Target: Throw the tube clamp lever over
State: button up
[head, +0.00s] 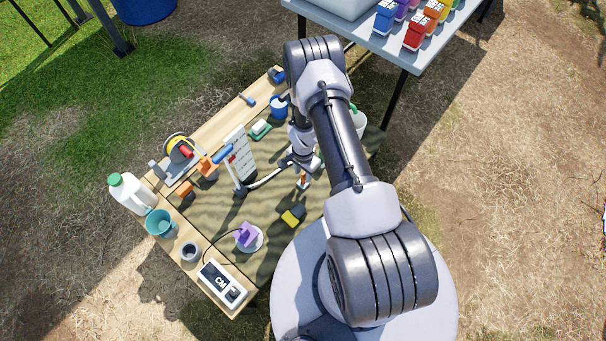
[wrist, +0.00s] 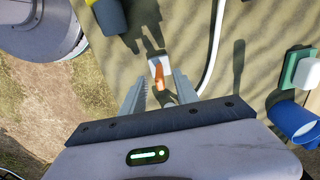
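The tube clamp is a small whitish block with an orange lever (wrist: 160,76), at the upper middle of the wrist view. In the head view the orange lever (head: 303,178) shows just below the end of my arm. My gripper (wrist: 159,88) points down at it with its two grey fingers apart, one on each side of the lever. I see no clear contact, and the height gap cannot be told. A pale tube (wrist: 214,45) curves past the right of the clamp; it also shows in the head view (head: 265,181). My arm hides part of the area around the clamp.
A yellow and dark block (head: 292,216) lies near the clamp. A white board (head: 240,158) stands to its left. A blue cup (wrist: 296,121) and a green-and-white item (wrist: 300,72) are at the right of the wrist view. Bare cloth lies between them.

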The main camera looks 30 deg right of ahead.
grip_shut()
jog(key=shift+s+d+f, duration=0.15)
jog(key=shift+s+d, duration=0.05)
jog(key=shift+s, duration=0.4)
jog(key=shift+s+d+f, duration=0.1)
jog(key=shift+s+d, duration=0.1)
jog(key=shift+s, duration=0.4)
jog(key=shift+s+d+f, duration=0.15)
jog(key=shift+s+d, duration=0.05)
jog(key=shift+s, duration=0.4)
jog(key=shift+s+f, duration=0.1)
jog(key=shift+s, duration=0.05)
jog(key=c, duration=0.8)
grip_release()
jog(key=shift+s+d+f, duration=0.15)
jog(key=shift+s+f, duration=0.3)
jog(key=shift+s, duration=0.25)
grip_release()
jog(key=shift+d, duration=0.1)
